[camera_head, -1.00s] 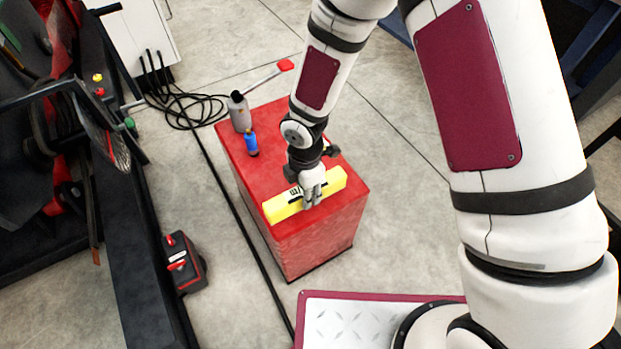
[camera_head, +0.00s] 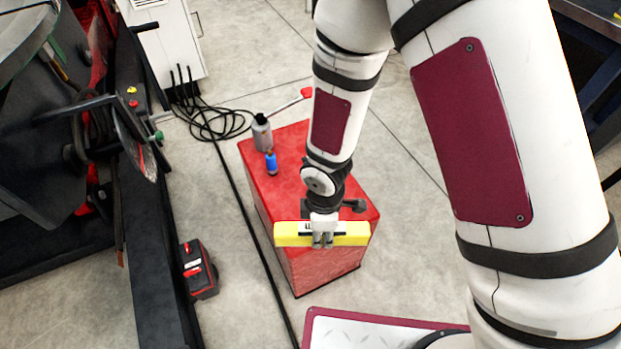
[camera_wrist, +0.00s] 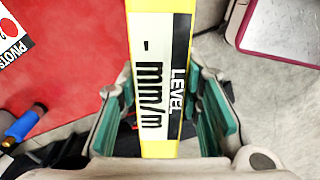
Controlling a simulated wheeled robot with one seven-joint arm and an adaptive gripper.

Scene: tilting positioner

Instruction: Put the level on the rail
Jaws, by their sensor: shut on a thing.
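The level (camera_head: 350,234) is a long yellow bar with a white label, also seen close up in the wrist view (camera_wrist: 160,85). My gripper (camera_head: 322,240) is shut on it near its middle, with green-padded fingers on both sides of it in the wrist view. The level lies roughly across the picture at the front edge of the red cabinet (camera_head: 290,198); I cannot tell how far above the top it is. A rail is not clearly identifiable; the dark positioner frame (camera_head: 140,200) stands at the left.
A grey bottle-like tool with a red-tipped handle (camera_head: 262,133) and a blue cylinder (camera_head: 271,163) stand on the cabinet. A black-red box (camera_head: 198,270) sits beside the dark frame. Black cables (camera_head: 207,118) lie on the floor.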

